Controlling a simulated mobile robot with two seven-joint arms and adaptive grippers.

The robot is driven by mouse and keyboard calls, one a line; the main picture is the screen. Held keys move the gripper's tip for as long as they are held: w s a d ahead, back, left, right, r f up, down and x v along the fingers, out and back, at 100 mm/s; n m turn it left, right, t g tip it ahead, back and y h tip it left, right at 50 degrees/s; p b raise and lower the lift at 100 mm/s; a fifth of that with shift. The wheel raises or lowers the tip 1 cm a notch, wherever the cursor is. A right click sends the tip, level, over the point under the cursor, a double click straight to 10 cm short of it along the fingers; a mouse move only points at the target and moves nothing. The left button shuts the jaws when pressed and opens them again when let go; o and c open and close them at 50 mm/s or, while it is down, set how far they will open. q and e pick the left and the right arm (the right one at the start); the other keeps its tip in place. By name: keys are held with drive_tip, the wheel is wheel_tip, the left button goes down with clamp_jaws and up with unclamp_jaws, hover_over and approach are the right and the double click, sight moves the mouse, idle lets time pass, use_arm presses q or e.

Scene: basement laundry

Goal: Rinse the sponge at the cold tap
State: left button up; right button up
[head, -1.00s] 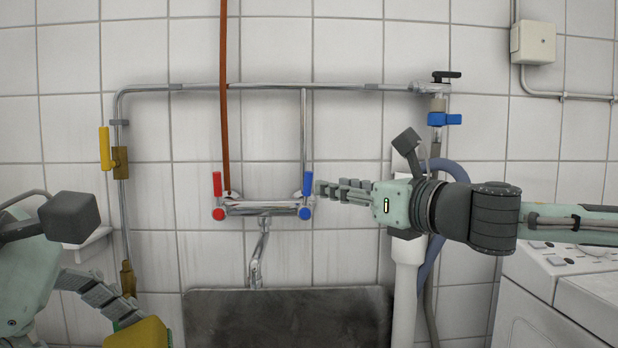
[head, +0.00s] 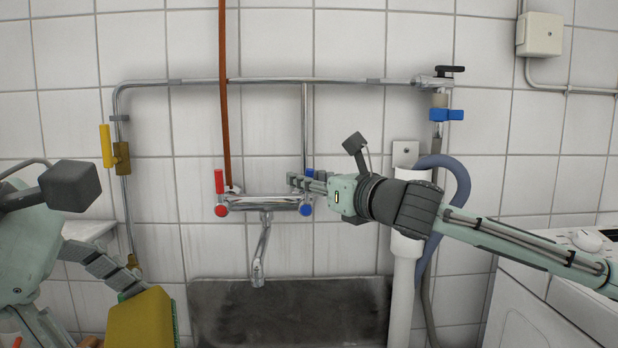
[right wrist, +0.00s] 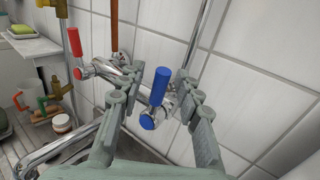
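The yellow sponge (head: 143,320) with a green side is at the bottom left of the head view, held in my left gripper (head: 118,285); part of the grip is cut off by the frame. The mixer tap (head: 262,203) is on the wall, its spout (head: 260,255) hanging above the sink (head: 290,315). Its blue cold lever (right wrist: 160,86) stands upright between the fingers of my right gripper (right wrist: 160,92), which is open with gaps on both sides. In the head view my right gripper (head: 306,183) partly hides this lever. No water shows at the spout.
The red hot lever (head: 219,181) is at the tap's left end. A blue-handled valve (head: 446,114) and a white drainpipe (head: 404,270) are to the right, close to my right arm. The right wrist view shows a jar (right wrist: 62,123) beyond the tap.

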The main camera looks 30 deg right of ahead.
clamp_jaws()
use_arm(q)
drive_tip(key=shift+r, duration=0.1)
idle(0.3)
